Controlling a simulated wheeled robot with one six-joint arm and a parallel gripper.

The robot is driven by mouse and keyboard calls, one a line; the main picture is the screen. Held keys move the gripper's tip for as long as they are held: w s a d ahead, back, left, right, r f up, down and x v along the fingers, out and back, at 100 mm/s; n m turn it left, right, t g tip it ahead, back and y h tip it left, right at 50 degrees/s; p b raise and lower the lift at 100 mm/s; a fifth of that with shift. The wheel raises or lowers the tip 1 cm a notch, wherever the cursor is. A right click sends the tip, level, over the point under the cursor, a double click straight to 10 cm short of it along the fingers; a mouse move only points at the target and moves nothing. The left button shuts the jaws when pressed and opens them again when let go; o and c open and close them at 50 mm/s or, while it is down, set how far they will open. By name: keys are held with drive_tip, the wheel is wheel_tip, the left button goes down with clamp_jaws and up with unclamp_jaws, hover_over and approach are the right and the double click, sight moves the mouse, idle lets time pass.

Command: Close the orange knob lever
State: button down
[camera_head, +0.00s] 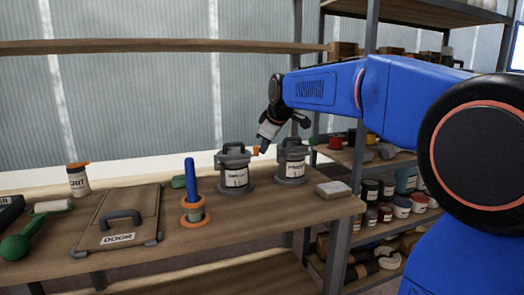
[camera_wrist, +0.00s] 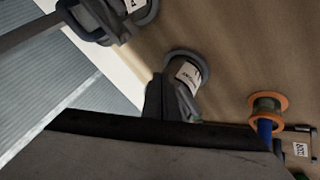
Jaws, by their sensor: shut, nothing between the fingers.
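A small orange knob (camera_head: 256,150) shows beside the right edge of the left grey canister's (camera_head: 234,180) lid. Its lever arm is too small to make out. A similar grey canister (camera_head: 291,170) stands to the right. My gripper (camera_head: 263,149) is shut and empty, pointing down between the canisters, close to the orange knob; whether they touch I cannot tell. In the wrist view, the left canister (camera_wrist: 188,72) is partly hidden behind my dark gripper parts, and the right canister (camera_wrist: 148,12) is cut off at the top. The orange knob is not visible there.
An orange-ringed holder (camera_head: 195,222) with a blue upright handle stands left of the canisters. A hatch panel marked DOOR (camera_head: 140,205) lies farther left. A pale block (camera_head: 333,190) lies at the right bench end. Shelving (camera_head: 365,160) stands behind my arm.

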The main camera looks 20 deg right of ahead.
drive_tip(key=shift+w+d, duration=0.2)
drive_tip(key=shift+w, duration=0.5)
drive_tip(key=shift+w+d, duration=0.25)
drive_tip(key=shift+w, duration=0.45)
drive_tip(key=shift+w+d, duration=0.2)
drive_tip(key=shift+w, duration=0.5)
drive_tip(key=shift+a, duration=0.15)
